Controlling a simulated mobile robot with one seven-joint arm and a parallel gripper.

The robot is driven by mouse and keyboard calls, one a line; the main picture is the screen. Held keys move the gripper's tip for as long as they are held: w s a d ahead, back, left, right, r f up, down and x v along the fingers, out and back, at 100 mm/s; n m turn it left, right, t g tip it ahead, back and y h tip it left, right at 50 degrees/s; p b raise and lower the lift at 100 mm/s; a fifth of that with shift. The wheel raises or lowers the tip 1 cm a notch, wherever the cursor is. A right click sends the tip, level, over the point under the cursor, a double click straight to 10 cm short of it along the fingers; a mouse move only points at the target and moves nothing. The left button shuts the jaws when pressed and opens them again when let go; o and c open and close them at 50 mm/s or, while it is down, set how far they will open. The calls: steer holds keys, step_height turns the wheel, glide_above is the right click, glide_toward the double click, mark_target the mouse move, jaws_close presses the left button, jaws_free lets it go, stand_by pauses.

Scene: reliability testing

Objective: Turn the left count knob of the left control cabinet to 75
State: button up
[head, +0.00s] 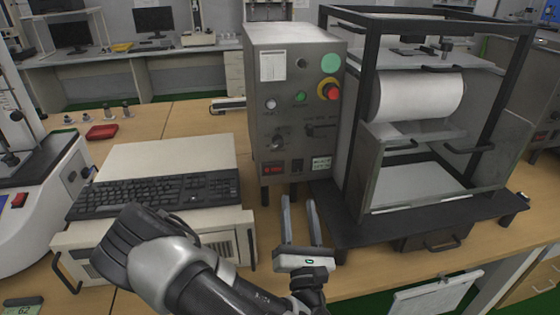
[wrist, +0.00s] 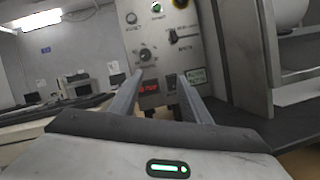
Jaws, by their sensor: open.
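The grey control cabinet (head: 256,125) stands on the wooden table in the head view, and its front panel (wrist: 165,20) fills the upper middle of the wrist view. A larger dark knob with scale marks sits on the panel's left side (head: 278,143) (wrist: 145,54). A smaller light knob (head: 271,103) (wrist: 131,18) is above it. The labels and the pointer setting are too small to read. My gripper (head: 299,205) (wrist: 160,80) is open and empty, fingers pointing at the panel. It is in front of and below the knobs, apart from them.
A red emergency button (head: 329,91) and a green button (head: 301,97) are on the same panel. A framed machine with a white roller (head: 420,97) stands close on the right. A keyboard (head: 150,190) on a white case is at the left. A red display (wrist: 149,86) glows low on the panel.

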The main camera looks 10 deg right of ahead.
steer(key=a+n+y, duration=0.2)
steer(key=n, duration=0.1)
glide_toward(279, 145)
steer(key=shift+t, duration=0.4)
steer(key=x, duration=0.7)
steer(key=shift+w+d+f, duration=0.1)
steer(key=shift+w+f, duration=0.05)
steer(key=shift+w, duration=0.2)
steer(key=c, duration=1)
